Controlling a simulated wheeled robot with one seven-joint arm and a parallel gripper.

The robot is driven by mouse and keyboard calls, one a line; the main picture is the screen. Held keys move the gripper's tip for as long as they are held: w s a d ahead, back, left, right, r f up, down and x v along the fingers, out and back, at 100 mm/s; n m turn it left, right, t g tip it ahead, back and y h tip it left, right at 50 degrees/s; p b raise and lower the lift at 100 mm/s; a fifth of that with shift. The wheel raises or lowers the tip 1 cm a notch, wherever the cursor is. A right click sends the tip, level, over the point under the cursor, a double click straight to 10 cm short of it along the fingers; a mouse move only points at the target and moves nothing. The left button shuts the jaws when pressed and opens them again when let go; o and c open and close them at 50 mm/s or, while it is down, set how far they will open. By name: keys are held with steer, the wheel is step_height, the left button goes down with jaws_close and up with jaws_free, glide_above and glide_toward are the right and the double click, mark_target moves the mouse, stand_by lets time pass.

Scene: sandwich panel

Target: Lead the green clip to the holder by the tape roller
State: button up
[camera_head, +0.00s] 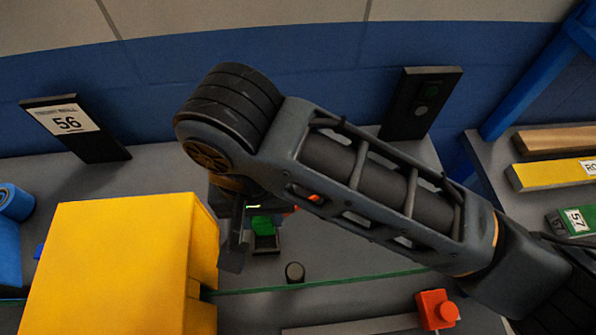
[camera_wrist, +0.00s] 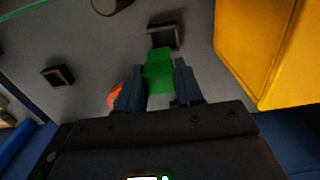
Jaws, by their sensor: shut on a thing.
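My gripper (camera_wrist: 157,64) is shut on the green clip (camera_wrist: 159,75), which sits between its two dark fingers in the wrist view. In the head view the green clip (camera_head: 263,226) shows below my wrist, partly hidden by my arm. A dark square holder (camera_wrist: 178,38) lies just past the clip's far end; I cannot tell whether they touch. Another dark square holder (camera_wrist: 57,76) stands apart to the left in the wrist view. A blue roll (camera_head: 14,202), perhaps the tape roller, is at the far left of the head view.
A large yellow block (camera_head: 120,260) stands close left of my gripper. A short dark peg (camera_head: 294,271) and a green cord (camera_head: 340,282) are in front. A red-orange block (camera_head: 436,309) is at the lower right. A "56" sign (camera_head: 72,125) and a dark panel (camera_head: 420,103) stand behind.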

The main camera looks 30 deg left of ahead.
mark_target(262, 232)
steer(key=shift+s+a+f, duration=0.2)
steer(key=shift+s, duration=0.15)
steer(key=shift+f+b, duration=1.35)
steer(key=shift+b, duration=0.2)
steer(key=shift+r+p, duration=0.1)
steer(key=shift+p, duration=0.35)
steer(key=shift+f+b, duration=0.45)
steer(key=shift+f, duration=0.75)
steer(key=shift+f, duration=0.7)
steer(key=o, duration=1.1)
steer(key=shift+o, duration=0.2)
